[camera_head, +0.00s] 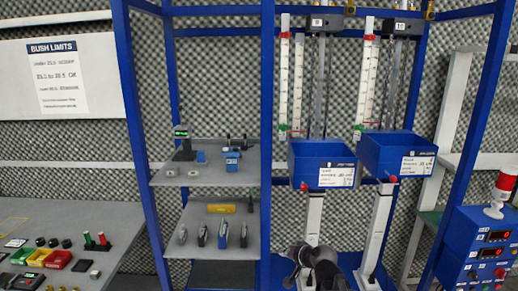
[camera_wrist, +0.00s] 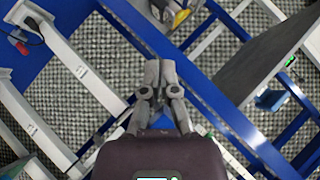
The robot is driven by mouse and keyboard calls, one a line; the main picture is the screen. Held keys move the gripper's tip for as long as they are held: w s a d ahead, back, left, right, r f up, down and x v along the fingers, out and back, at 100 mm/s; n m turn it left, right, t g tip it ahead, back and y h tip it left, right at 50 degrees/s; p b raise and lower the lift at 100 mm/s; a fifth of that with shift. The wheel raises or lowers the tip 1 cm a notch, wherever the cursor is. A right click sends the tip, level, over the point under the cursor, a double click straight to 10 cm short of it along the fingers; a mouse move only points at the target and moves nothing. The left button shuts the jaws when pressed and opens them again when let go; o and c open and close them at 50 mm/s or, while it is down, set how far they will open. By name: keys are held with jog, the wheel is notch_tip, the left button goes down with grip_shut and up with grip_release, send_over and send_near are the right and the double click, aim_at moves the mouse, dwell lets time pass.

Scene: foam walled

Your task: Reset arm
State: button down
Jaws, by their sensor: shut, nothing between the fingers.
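My gripper (camera_wrist: 160,72) shows in the wrist view with its two grey fingers together and nothing between them. It points toward the blue frame and white posts, and touches nothing that I can see. In the head view, a dark part of my arm shows at the bottom centre, in front of the foot of the blue rack (camera_head: 266,150). The fingertips cannot be made out clearly there.
Two blue bins (camera_head: 322,168) (camera_head: 397,152) hang on the rack above white posts (camera_head: 314,222). Grey shelves (camera_head: 205,172) on the left hold small devices. A table (camera_head: 110,217) with coloured trays stands at far left. A control box with a red lamp (camera_head: 503,183) stands at right.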

jog(key=s+d+f+n+g+h, duration=0.1)
jog(key=s+d+f+g+h, duration=0.2)
jog(key=s, duration=0.5)
jog(key=s+d+f+n+g+h, duration=0.2)
jog(key=s+d+f+g, duration=0.3)
jog(key=s, duration=0.3)
jog(key=shift+s+d+f+n+g+h, duration=0.25)
jog(key=shift+d+f+n+g+h, duration=0.1)
jog(key=shift+g+h, duration=0.45)
jog(key=shift+d, duration=0.1)
